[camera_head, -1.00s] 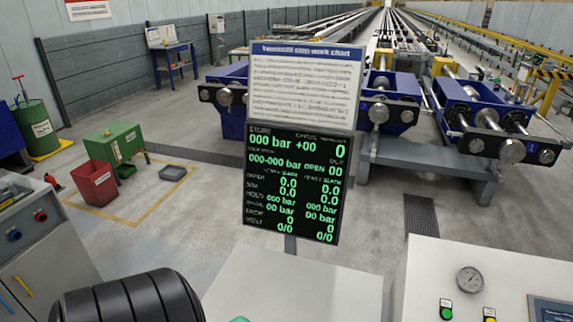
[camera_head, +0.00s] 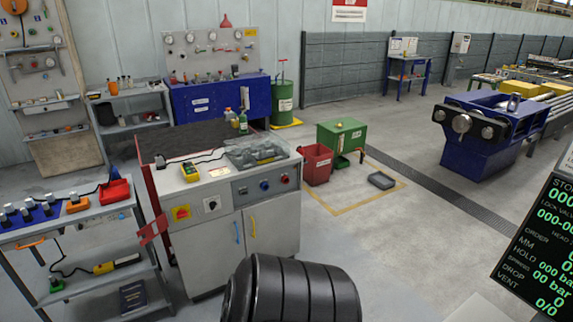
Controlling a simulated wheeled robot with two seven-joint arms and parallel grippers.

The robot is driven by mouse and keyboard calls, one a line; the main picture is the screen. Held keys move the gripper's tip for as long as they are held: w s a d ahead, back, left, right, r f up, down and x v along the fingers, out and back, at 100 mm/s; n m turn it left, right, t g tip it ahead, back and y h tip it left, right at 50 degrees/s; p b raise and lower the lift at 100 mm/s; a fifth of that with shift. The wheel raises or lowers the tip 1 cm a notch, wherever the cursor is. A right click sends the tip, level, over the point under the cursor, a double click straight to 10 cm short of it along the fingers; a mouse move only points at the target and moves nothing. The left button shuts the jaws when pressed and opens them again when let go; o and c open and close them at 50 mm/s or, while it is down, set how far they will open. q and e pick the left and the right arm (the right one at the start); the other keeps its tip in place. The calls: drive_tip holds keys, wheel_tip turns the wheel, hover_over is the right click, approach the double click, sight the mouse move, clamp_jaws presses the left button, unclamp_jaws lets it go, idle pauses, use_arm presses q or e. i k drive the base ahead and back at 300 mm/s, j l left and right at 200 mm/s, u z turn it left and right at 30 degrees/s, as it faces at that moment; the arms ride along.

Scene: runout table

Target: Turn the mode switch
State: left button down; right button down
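A black rotary switch (camera_head: 212,204) on a pale plate sits on the front of a grey cabinet (camera_head: 195,245), left of centre. A blue knob (camera_head: 264,186) and a red knob (camera_head: 285,180) sit on a darker panel to its right. No label is readable, so I cannot tell which is the mode switch. The black ribbed part at the bottom centre is mine. Neither of my grippers is in view.
A yellow meter (camera_head: 190,171) lies on the cabinet top. A tool cart (camera_head: 75,225) stands close on the left. A red bin (camera_head: 317,164) and a green box (camera_head: 341,138) stand to the right. The floor right of the cabinet is mostly clear.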

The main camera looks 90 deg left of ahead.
sight(212, 204)
drive_tip(key=u, duration=3.35)
